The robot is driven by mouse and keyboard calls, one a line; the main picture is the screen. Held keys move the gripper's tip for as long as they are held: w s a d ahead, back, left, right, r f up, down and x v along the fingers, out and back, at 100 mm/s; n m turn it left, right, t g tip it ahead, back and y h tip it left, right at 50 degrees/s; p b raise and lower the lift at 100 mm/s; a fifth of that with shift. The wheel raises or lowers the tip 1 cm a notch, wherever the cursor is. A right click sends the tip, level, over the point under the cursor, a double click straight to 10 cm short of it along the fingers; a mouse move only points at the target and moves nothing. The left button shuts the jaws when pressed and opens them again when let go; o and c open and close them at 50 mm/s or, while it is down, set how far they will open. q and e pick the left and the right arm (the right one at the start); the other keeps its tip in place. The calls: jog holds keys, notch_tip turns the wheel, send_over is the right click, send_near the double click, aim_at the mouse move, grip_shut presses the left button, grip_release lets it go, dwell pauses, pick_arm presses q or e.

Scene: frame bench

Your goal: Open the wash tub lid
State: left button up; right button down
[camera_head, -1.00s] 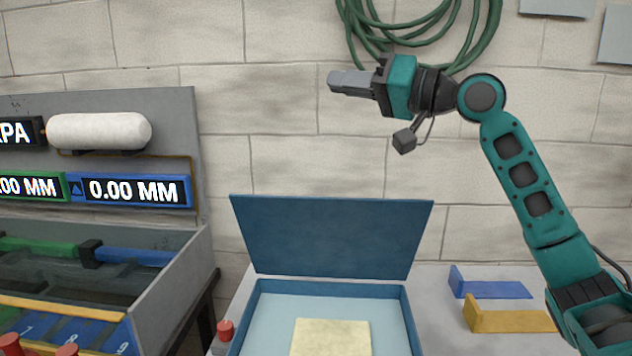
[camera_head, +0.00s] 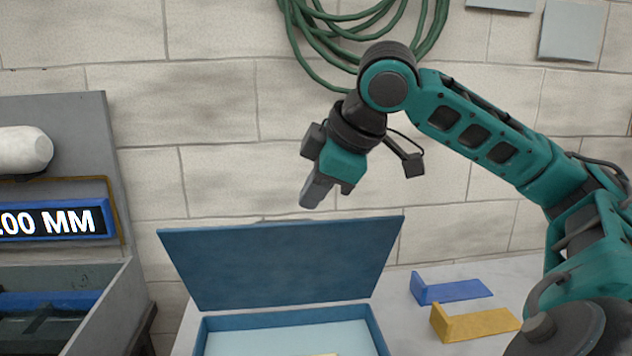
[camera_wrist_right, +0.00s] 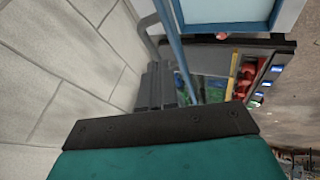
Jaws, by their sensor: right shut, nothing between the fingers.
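The wash tub (camera_head: 285,318) is blue with a pale blue inside and stands at the bottom of the head view. Its flat blue lid (camera_head: 280,262) stands open, raised at the back rim and leaning back. In the right wrist view the lid shows nearly edge-on as a narrow blue strip (camera_wrist_right: 179,52). My right gripper (camera_head: 309,200) is shut and empty. It points downward just above the lid's top edge in the head view, with a small gap between them in the picture. My left gripper is not in view.
A blue bracket (camera_head: 452,291) and a yellow bracket (camera_head: 475,324) lie on the grey bench right of the tub. A grey bin with a blue readout (camera_head: 52,220) stands at the left. A green hose (camera_head: 365,35) hangs on the block wall.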

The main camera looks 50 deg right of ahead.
aim_at(298, 243)
jog(key=x, duration=0.6)
jog(key=shift+w+f, duration=0.2)
jog(key=shift+d, duration=0.1)
